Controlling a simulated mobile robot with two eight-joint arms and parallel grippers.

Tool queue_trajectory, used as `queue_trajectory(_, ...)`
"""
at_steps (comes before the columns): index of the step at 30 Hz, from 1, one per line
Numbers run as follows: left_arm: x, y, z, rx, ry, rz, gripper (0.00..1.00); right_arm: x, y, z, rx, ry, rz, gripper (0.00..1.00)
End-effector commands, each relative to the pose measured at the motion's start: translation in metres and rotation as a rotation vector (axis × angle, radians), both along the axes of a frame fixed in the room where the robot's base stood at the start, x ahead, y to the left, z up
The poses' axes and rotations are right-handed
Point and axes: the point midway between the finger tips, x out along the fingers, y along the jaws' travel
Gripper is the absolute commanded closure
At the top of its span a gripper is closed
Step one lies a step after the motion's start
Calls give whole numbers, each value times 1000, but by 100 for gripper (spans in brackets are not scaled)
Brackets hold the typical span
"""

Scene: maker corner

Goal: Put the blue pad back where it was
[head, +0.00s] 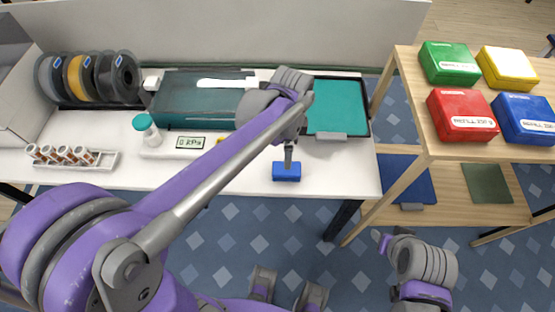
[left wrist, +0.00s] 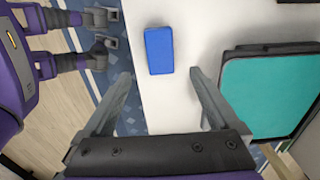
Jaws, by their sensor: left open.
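A small blue block-like pad (head: 286,172) lies flat on the white table near its front edge. It also shows in the left wrist view (left wrist: 159,50), beyond my fingertips and clear of them. My left gripper (head: 288,152) is over the pad in the head view, pointing down. In the left wrist view (left wrist: 163,80) its two fingers are apart with nothing between them. Part of my right arm shows at the lower right of the head view, but its fingers cannot be made out.
A teal-lined tray (head: 335,133) lies right of the pad, and a dark green case (head: 185,100) stands behind. A wooden shelf (head: 400,125) at right holds colored boxes above and mats below.

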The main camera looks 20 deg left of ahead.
Motion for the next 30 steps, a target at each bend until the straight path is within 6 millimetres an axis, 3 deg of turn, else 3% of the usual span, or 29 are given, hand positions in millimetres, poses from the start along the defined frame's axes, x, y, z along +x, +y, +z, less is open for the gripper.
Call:
queue_trajectory(4, -6, 4, 3, -2, -15, 44, 6, 0, 0, 0, 0, 0, 0, 50)
queue_trajectory(7, -23, 13, 7, -13, -59, 173, 6, 0, 0, 0, 0, 0, 0, 50)
queue_trajectory(15, -100, 48, 5, -126, -257, 788, 6, 0, 0, 0, 0, 0, 0, 50)
queue_trajectory(21, -139, 62, -12, -238, -356, 1136, 6, 0, 0, 0, 0, 0, 0, 50)
queue_trajectory(30, -151, 66, -19, -293, -388, 1272, 6, 0, 0, 0, 0, 0, 0, 50)
